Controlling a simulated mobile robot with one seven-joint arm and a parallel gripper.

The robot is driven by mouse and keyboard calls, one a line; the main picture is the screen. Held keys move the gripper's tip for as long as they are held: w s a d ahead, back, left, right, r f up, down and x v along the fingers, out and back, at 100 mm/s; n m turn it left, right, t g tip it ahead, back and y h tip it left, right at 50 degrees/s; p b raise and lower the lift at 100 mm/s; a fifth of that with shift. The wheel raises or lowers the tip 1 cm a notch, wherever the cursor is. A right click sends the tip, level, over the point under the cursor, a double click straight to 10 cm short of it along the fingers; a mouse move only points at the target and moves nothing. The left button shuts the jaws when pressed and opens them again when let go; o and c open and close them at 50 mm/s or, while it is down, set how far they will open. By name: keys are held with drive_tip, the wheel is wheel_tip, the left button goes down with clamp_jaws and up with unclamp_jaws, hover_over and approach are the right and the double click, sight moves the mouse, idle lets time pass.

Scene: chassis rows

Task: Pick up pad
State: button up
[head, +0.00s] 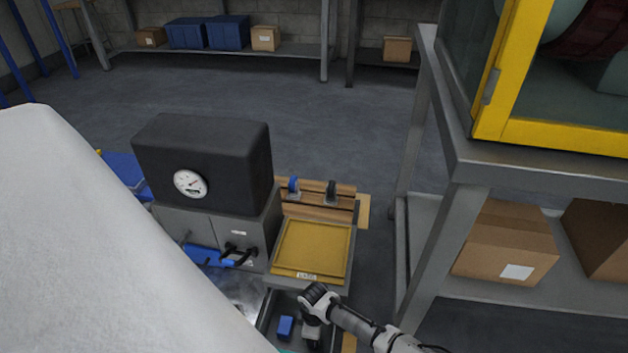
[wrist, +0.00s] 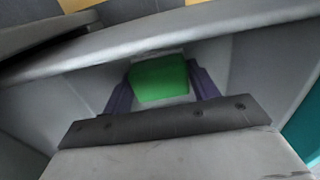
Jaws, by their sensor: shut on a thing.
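A green pad (wrist: 160,78), a small block, shows in the wrist view. It sits between the two dark purple fingers of my gripper (wrist: 162,88), which are shut on it from both sides. Grey tray walls surround it, and I cannot tell whether it still touches the tray floor. In the head view my gripper (head: 312,338) reaches down into the dark grey tray at the bottom of the picture. The green pad is hidden there by my wrist and gripper.
A blue block (head: 285,328) lies in the same tray, left of my gripper. A yellow-lined tray (head: 312,247) stands behind it. A black box with a gauge (head: 205,165) is at left. A grey metal stand (head: 440,255) rises at right, close to my arm.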

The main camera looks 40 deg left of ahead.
wheel_tip(320, 180, up, 20)
drive_tip(key=p, duration=0.6)
